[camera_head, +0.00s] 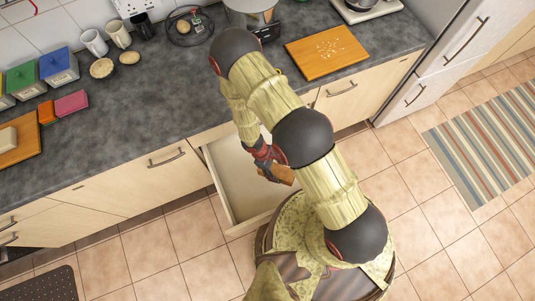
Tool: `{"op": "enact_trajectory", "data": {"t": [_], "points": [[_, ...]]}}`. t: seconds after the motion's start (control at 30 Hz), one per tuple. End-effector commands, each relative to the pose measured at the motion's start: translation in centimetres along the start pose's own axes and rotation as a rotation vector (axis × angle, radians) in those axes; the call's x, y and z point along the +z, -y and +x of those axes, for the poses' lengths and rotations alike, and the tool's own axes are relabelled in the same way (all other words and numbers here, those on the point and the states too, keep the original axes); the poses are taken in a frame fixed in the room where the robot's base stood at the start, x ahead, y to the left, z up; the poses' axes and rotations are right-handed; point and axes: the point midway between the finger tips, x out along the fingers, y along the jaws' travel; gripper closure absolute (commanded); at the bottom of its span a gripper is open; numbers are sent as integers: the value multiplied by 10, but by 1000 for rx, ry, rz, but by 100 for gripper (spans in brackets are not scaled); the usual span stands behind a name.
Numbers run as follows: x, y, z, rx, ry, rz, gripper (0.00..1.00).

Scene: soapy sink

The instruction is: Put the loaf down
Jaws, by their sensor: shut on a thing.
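My gripper (270,170) points down over the open drawer and is shut on the loaf. The loaf (284,175) is a small brown piece at the fingertips, partly hidden by the gripper. The drawer (222,183) is pulled out below the counter, with a pale interior, and the part I can see is empty. The loaf appears over the drawer's right part. I cannot tell whether it touches the drawer bottom.
The grey counter (160,118) has clear room in the middle. A cutting board with crumbs (312,62) lies at the right, and coloured boxes (59,66), mugs (94,42) and a wire basket (180,36) stand along the back. My arm hides part of the drawer.

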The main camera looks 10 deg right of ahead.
Motion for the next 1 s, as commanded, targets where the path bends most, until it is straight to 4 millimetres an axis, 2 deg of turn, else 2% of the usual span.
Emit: {"op": "enact_trajectory", "data": {"t": [0.03, 0.33, 0.6, 0.83, 1.0], "points": [[-5, 0, 12, 0, 0, 0, 94], [-12, 0, 32, -1, 1, 0, 94], [-28, 0, 70, -1, 2, 0, 94], [-35, 0, 86, -1, 1, 0, 94], [-44, 0, 108, -1, 1, -1, 94]]}}
